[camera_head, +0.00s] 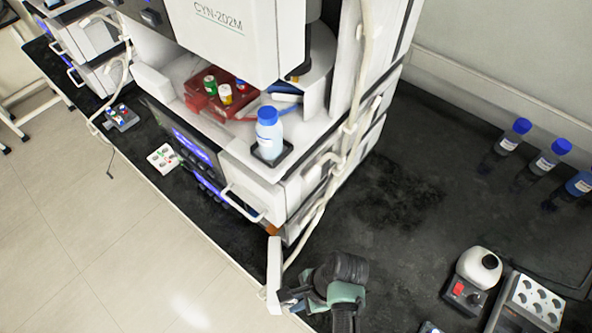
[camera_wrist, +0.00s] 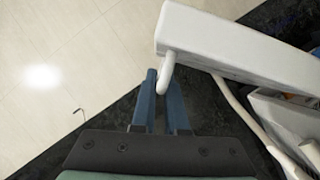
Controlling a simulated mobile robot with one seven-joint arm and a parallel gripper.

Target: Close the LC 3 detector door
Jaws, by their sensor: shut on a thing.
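The detector door is a white panel (camera_head: 274,272) that stands swung open at the near right corner of the instrument stack in the head view. In the wrist view the door (camera_wrist: 240,48) runs from upper centre to the right, with a white bar handle (camera_wrist: 167,76) at its near end. My gripper (camera_head: 287,297) is at the door's outer side in the head view. In the wrist view my gripper (camera_wrist: 163,88) has its blue-grey fingers closed on the handle. The exact contact is partly hidden by the handle and fingers.
A blue-capped bottle (camera_head: 268,133) stands in a tray on the stack. A white hose (camera_head: 335,160) hangs down the stack's side near the door. Bottles (camera_head: 507,140) and a sample rack (camera_head: 527,305) are on the black bench at right. Bench between is clear.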

